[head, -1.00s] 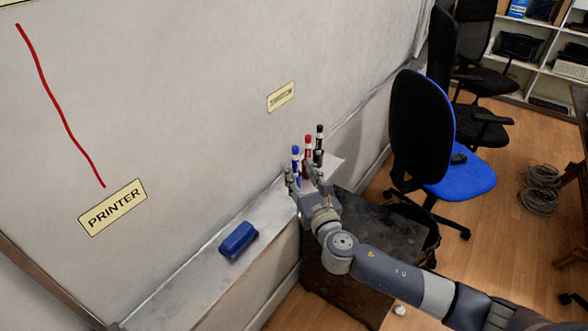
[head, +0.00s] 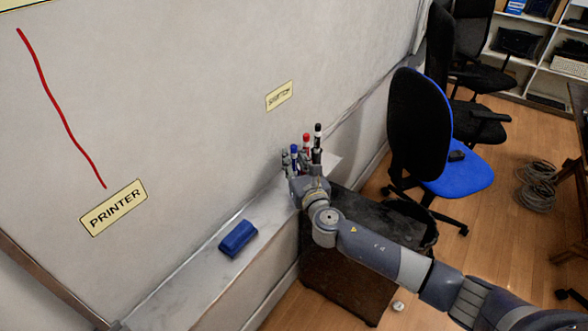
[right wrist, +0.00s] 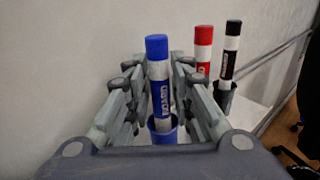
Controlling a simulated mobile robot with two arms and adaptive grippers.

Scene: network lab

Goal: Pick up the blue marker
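The blue marker (right wrist: 159,95) stands upright in a blue holder (right wrist: 162,130) in the right wrist view. It has a blue cap and white label. Its cap also shows in the head view (head: 294,149). My right gripper (right wrist: 157,72) has its fingers on both sides of the blue marker; gaps show between the fingers and the marker. In the head view my right gripper (head: 300,163) is at the marker row and hides the lower part of the markers. My left gripper is not in view.
A red marker (right wrist: 203,48) and a black marker (right wrist: 232,50) stand close to the right of the blue one. A blue eraser (head: 238,239) lies on the whiteboard tray (head: 190,272). The whiteboard (head: 200,110) rises right behind. A blue chair (head: 460,174) stands to the right.

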